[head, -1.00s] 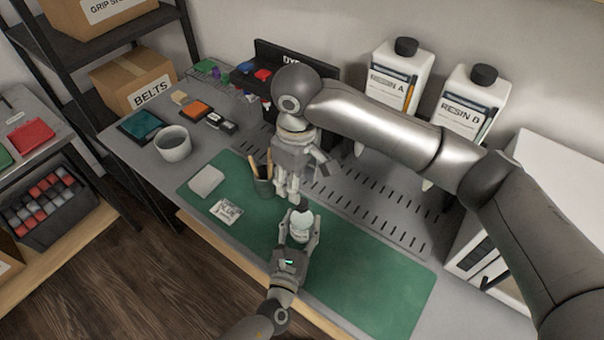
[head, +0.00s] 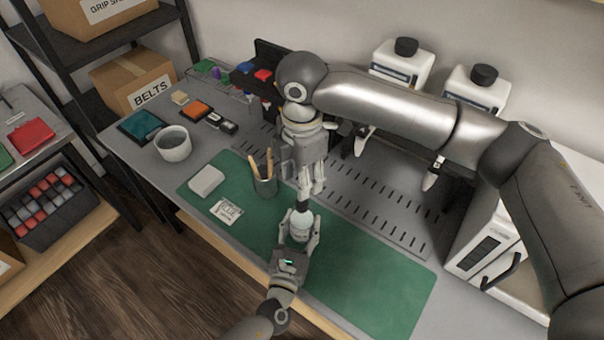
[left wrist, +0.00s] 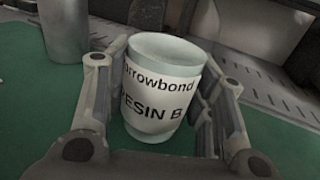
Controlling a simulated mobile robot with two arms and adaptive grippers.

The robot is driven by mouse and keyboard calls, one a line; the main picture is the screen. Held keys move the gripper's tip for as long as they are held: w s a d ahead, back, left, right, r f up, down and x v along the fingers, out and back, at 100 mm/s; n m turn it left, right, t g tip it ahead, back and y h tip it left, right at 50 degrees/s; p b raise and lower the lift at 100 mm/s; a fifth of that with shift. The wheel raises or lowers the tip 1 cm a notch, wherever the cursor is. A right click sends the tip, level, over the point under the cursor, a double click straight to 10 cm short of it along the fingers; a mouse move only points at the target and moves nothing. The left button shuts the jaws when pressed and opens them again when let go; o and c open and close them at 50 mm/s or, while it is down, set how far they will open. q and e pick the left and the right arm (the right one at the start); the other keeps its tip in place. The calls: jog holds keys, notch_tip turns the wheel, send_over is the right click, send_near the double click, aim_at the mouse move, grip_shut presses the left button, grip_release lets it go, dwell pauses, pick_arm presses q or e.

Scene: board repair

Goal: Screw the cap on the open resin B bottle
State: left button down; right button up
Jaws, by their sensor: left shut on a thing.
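My left gripper (head: 299,232) is shut around the small white resin B bottle (head: 299,226), which stands upright above the green mat. In the left wrist view, the bottle (left wrist: 160,100) shows its resin B label and a pale green top between the two fingers; no dark cap shows on it there. My right gripper (head: 309,189) points down just above the bottle. A small dark piece (head: 303,207), apparently the cap, is between the right fingertips and the bottle. I cannot tell whether the right fingers grip it or whether it touches the bottle.
A pencil cup (head: 265,185) stands close left of the right gripper. A white block (head: 206,180) and a printed card (head: 226,211) lie on the green mat (head: 375,285). Two large black-capped bottles (head: 403,62) (head: 474,88) stand at the back. The mat's right part is clear.

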aim_at(302, 203)
jog(key=shift+f, duration=0.15)
jog(key=shift+f, duration=3.9)
jog(key=shift+c, duration=0.4)
grip_shut()
jog(key=m, duration=1.1)
jog(key=shift+m, duration=0.4)
jog(key=shift+o, duration=1)
grip_release()
